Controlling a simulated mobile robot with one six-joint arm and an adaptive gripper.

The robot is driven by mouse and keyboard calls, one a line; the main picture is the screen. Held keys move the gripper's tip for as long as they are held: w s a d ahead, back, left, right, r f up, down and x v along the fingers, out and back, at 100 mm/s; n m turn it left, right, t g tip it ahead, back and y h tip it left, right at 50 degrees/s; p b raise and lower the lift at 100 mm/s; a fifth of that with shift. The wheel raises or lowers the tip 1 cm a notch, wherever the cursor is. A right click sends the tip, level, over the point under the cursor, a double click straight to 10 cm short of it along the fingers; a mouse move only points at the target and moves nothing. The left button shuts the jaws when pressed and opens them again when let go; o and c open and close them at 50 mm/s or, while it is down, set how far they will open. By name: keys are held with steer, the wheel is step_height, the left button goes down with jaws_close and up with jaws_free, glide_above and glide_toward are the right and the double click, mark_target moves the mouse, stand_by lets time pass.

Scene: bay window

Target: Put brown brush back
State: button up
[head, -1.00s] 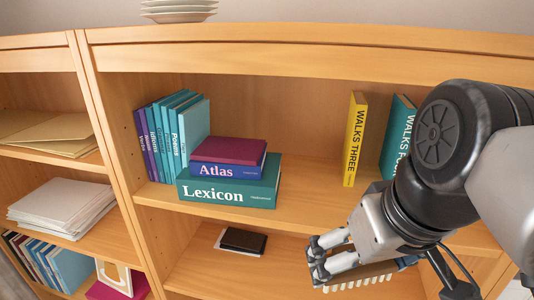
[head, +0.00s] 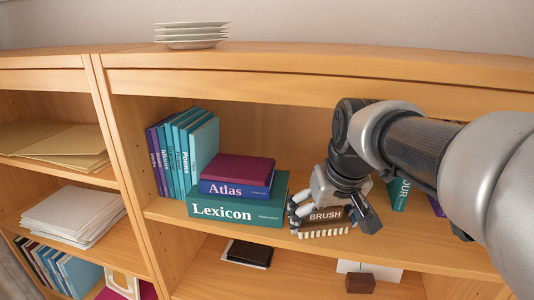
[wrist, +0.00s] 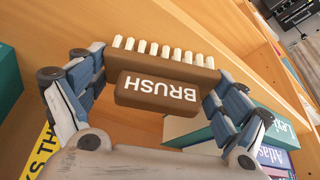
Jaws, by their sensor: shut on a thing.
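The brown brush (head: 324,217) has a "BRUSH" label and a row of pale bristles pointing down. My gripper (head: 322,224) is shut on it, with one finger at each end. In the head view it is at the upper shelf, right of the Lexicon book (head: 237,209), with a small gap. I cannot tell whether the bristles touch the shelf board (head: 430,248). In the wrist view the brush (wrist: 160,80) sits between both finger pads, its label upside down and its bristles at the top.
The Atlas book (head: 235,188) lies on Lexicon, beside upright teal and purple books (head: 185,150). A yellow book (wrist: 42,150) shows in the wrist view; a teal book (head: 398,193) stands behind my arm. The lower shelf holds a dark flat item (head: 249,253) and small brown block (head: 360,283).

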steer(key=shift+s, duration=0.35)
steer(key=shift+w+f, duration=0.2)
steer(key=shift+f, duration=0.05)
steer(key=o, duration=0.7)
steer(key=shift+c, duration=0.2)
steer(key=shift+o, duration=0.4)
steer(key=shift+s, duration=0.1)
steer(key=shift+r, duration=0.1)
